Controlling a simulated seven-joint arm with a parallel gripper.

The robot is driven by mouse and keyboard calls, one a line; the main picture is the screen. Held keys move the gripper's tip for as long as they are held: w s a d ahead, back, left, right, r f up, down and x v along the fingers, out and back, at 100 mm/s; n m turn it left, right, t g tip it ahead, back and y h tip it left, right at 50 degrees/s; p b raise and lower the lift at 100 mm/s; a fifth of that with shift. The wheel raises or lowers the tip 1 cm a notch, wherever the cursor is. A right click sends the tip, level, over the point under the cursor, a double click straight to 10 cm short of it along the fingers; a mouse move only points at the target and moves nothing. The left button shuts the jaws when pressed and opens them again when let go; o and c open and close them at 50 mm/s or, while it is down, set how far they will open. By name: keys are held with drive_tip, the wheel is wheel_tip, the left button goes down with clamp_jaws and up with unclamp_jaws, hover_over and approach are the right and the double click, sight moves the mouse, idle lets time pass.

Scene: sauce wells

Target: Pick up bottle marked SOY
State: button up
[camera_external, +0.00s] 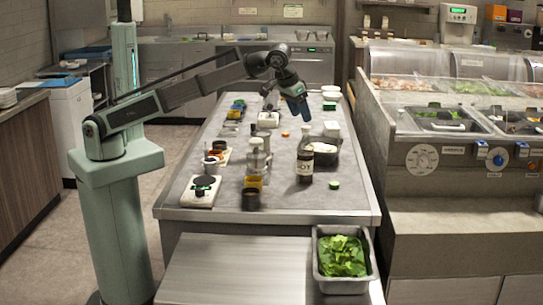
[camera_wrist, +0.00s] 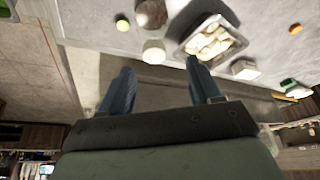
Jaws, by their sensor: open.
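The bottle marked SOY (camera_external: 305,167) stands upright on the steel table, dark with a pale label whose letters partly show. My gripper (camera_external: 302,116) is above the table, farther back than the bottle and apart from it, its blue fingers pointing down. In the wrist view my gripper (camera_wrist: 160,78) shows two blue fingers spread wide with nothing between them. A dark round thing (camera_wrist: 150,12) and a pale round thing (camera_wrist: 154,52) lie beyond the fingers there; I cannot tell whether either is the bottle.
A dark tray of pale food (camera_external: 322,157) is just behind and right of the bottle. A green piece (camera_external: 334,185) lies to its right. The table's front edge (camera_external: 290,216) is clear.

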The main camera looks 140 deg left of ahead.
sight(306, 127)
drive_tip(key=shift+w+d+x, duration=0.15)
drive_tip(key=shift+w+x, duration=0.05)
drive_tip(key=shift+x, duration=1.45)
drive_tip(key=shift+w+d+x, duration=0.1)
drive_tip(key=shift+w+x, duration=0.05)
drive_tip(key=shift+x, duration=1.45)
clamp_jaws()
